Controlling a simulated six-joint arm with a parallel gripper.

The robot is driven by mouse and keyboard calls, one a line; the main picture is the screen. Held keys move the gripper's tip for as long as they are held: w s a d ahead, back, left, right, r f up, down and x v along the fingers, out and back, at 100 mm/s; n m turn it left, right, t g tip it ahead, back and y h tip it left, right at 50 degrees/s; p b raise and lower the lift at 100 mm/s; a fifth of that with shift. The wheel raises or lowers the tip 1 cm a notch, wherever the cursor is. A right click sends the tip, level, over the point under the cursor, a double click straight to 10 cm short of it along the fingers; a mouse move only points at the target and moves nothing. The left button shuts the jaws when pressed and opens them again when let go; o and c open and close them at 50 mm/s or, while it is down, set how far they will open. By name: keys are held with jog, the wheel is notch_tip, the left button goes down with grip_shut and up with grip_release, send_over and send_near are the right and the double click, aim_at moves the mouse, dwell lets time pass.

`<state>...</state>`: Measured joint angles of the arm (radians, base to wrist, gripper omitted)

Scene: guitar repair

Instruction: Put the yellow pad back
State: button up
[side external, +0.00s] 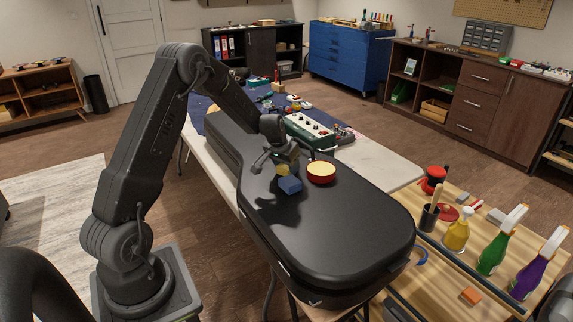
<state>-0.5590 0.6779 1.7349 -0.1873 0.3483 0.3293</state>
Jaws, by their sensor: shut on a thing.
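My gripper (283,160) is low over the black guitar case (345,235). It is shut on a small yellow thing (283,169), which looks like the yellow pad; the fingers partly hide it. A blue block (290,185) sits on the case lid just below the yellow thing, and I cannot tell whether they touch. A round red container (321,172) with a pale yellow top stands on the lid just right of the gripper.
A wooden bench (436,258) at the right holds yellow, green and purple spray bottles, a dark cup and a red jar (435,179). Behind the case, a green device with knobs (310,131) stands on the white table (385,165). The front of the lid is clear.

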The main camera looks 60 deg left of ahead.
jog(key=shift+f, duration=0.2)
jog(key=o, duration=1)
jog(key=v, duration=1.2)
jog(key=s+d+r+m, duration=0.1)
jog(key=s+d+r, duration=0.35)
jog(key=d, duration=0.35)
jog(key=s+d+r+m, duration=0.1)
jog(key=s+d+r, duration=0.2)
jog(key=d+r, duration=0.3)
jog(key=s+d+m, duration=0.1)
jog(key=s+d, duration=0.3)
jog(key=s, duration=0.1)
jog(key=s+d+t+h, duration=0.1)
jog(key=s+d, duration=0.3)
jog(key=s, duration=0.1)
jog(key=s+d+m, duration=0.1)
jog(key=s+d, duration=0.3)
jog(key=s, duration=0.2)
jog(key=shift+d+m+t+h, duration=0.15)
jog(key=shift+m+t+h, duration=0.15)
